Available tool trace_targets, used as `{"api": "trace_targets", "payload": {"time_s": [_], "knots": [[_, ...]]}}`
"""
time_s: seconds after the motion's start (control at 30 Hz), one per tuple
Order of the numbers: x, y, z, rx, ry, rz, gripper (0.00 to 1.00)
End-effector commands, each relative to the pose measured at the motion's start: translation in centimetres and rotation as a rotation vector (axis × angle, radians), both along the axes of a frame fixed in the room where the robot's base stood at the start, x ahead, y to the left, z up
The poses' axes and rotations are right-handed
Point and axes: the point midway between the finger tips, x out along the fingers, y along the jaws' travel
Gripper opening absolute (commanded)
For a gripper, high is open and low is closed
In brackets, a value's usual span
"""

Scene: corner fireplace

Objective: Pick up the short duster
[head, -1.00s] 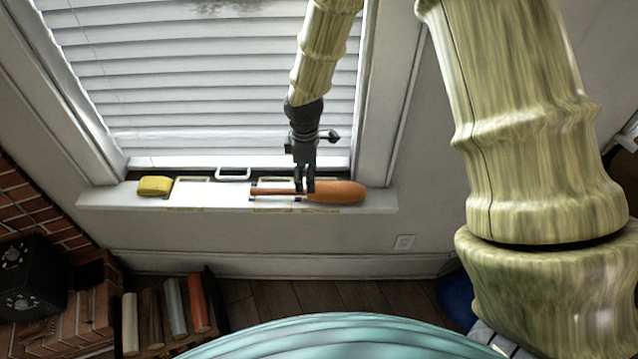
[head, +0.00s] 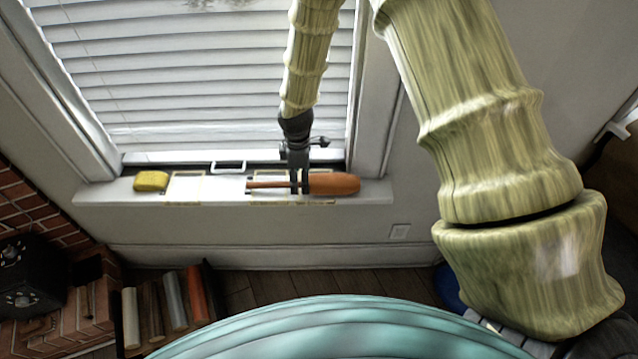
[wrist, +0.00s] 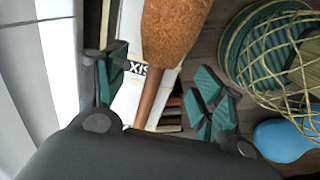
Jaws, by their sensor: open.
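The short duster, with an orange-brown fluffy head (head: 333,184) and a thin brown handle, lies lengthwise on the window sill, head to the right. My gripper (head: 300,187) points down at it, where handle and head meet. In the wrist view the duster (wrist: 172,38) runs between the two spread fingers of my gripper (wrist: 160,92), with a gap visible on the right side. The fingers are open; I cannot tell whether the left one touches the duster.
A yellow sponge-like block (head: 151,181) sits at the sill's left end. The white sill (head: 110,192) also bears flat papers or books under the duster. Window blinds (head: 200,100) stand close behind. Several log-like rolls (head: 172,300) stand on the floor below, left.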

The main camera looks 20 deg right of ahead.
Motion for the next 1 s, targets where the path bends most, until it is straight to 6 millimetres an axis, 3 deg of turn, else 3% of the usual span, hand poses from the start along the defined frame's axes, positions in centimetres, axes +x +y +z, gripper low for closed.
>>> {"api": "trace_targets", "payload": {"time_s": [0.3,0.67,0.93,1.0], "knots": [[0.2,-0.2,-3.0,-0.002,0.002,0.0,0.68],[0.3,-0.1,-3.5,-0.001,0.0,0.0,0.68],[0.3,-0.1,-3.5,-0.001,0.0,0.0,0.21],[0.3,-0.1,-3.5,0.0,0.0,0.0,0.18]]}}
